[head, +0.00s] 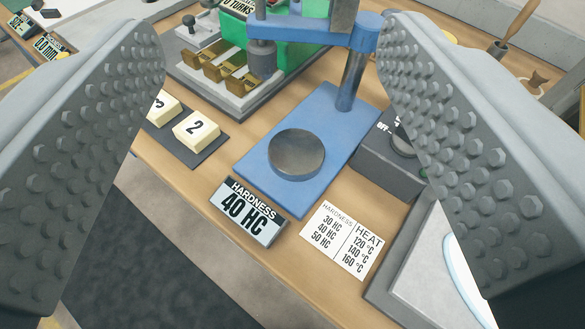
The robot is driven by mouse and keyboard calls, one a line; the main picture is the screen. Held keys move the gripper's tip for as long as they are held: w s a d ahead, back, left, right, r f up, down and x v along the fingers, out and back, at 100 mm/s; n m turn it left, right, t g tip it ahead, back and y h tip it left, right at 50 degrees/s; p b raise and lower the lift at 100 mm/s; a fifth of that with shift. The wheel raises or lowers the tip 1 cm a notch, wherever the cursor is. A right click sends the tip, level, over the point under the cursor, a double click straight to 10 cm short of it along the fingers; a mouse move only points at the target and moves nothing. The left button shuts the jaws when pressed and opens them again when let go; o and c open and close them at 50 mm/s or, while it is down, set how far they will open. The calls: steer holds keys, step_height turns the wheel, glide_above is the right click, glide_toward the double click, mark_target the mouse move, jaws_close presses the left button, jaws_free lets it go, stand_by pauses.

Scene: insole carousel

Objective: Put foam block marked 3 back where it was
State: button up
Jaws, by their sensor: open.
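A cream foam block (164,110) with a partly covered mark that looks like a 3 sits on a dark flat tray (206,152) at the left. My left finger hides its left side. A cream block marked 2 (196,128) sits beside it on the same tray. My gripper (270,50) is wide open and nothing shows between its studded fingers. The fingers frame the view left and right, with the bench beyond them. Whatever lies left of the 3 block is hidden.
A blue press (262,178) with a round metal plate (296,154) stands in the middle. A "HARDNESS 40 HC" sign (247,212), a heat card (340,240) and a dark switch box (385,160) surround it. A grey-framed panel (410,290) is at lower right.

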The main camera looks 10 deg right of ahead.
steer(key=shift+s+d+r+m+t, duration=0.15)
steer(key=shift+s+t, duration=0.1)
steer(key=shift+s, duration=0.25)
steer(key=shift+s+d+r+m+t, duration=0.1)
steer(key=shift+s+t, duration=0.1)
steer(key=shift+s, duration=0.25)
steer(key=shift+s+d+r+m+t, duration=0.15)
steer(key=shift+s+t, duration=0.1)
steer(key=shift+s, duration=0.25)
